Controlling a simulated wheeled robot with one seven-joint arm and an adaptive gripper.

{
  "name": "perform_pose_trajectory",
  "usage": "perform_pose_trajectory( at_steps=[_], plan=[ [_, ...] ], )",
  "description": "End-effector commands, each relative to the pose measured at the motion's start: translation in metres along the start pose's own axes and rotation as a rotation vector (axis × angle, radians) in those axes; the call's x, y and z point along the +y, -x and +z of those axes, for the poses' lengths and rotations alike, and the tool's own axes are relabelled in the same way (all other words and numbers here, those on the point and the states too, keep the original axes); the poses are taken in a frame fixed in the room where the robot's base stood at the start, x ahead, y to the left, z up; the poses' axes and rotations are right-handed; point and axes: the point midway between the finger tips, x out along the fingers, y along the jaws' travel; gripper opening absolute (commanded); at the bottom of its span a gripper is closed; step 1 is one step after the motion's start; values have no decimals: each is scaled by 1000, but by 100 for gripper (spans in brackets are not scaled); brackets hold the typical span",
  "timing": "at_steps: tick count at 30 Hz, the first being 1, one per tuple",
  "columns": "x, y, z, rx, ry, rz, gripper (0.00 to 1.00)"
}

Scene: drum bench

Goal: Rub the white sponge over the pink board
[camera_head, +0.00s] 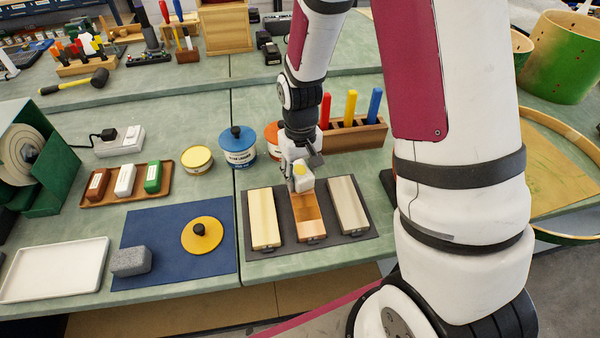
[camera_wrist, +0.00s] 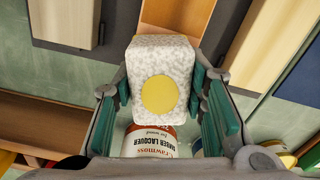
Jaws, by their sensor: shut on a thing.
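My gripper (camera_head: 300,168) is shut on the white sponge (camera_wrist: 160,60), a speckled block with a yellow round spot. It also shows in the head view (camera_head: 303,183). In the wrist view the teal finger pads flank it. The sponge is at the far end of the middle board (camera_head: 308,222), a pinkish-brown to orange wooden board and the closest match to pink. That board also shows past the sponge in the wrist view (camera_wrist: 178,16). The sponge hides the board's far end, and I cannot tell whether the two touch.
A pale yellow board (camera_head: 263,218) and a greyish board (camera_head: 348,205) flank it on a dark mat (camera_head: 283,250). Behind stand a blue-lidded can (camera_head: 238,150) and a wooden rack (camera_head: 360,136) of coloured handles. A blue mat (camera_head: 140,225) with a grey block (camera_head: 130,262) lies left.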

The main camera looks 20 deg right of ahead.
Motion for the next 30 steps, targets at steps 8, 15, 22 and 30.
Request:
perform_pose_trajectory(
  at_steps=[8,15,22,30],
  plan=[
    [0,-2,0,0,0,0,14],
    [0,-4,0,0,0,0,14],
    [-1,-4,3,-1,0,0,14],
    [-5,-4,20,-2,1,0,14]
  ],
)
